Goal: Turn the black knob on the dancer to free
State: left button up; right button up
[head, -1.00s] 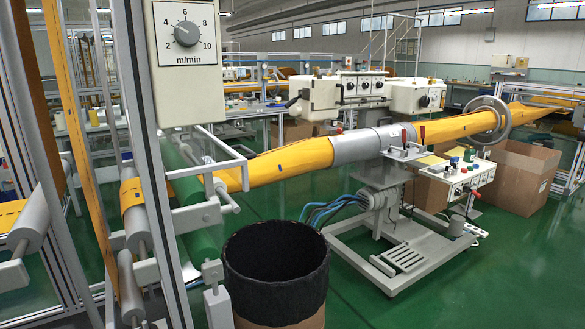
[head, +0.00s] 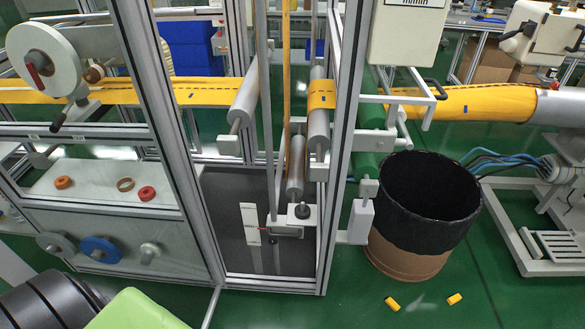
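The dancer is the roller assembly inside the aluminium frame at the middle of the head view. A small black knob (head: 302,211) sits on a light block just below that roller. A white scale plate (head: 250,224) with a small red mark beside it stands left of the knob. The knob's marking is too small to read. Neither of my grippers is in view.
A black-lined cardboard drum (head: 415,225) stands right of the frame, with two yellow pieces (head: 392,304) on the floor before it. Frame posts (head: 345,130) flank the dancer. Orange and red rings (head: 146,193) lie on a shelf at left.

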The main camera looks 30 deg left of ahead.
aim_at(272, 240)
jog(key=u, duration=1.05)
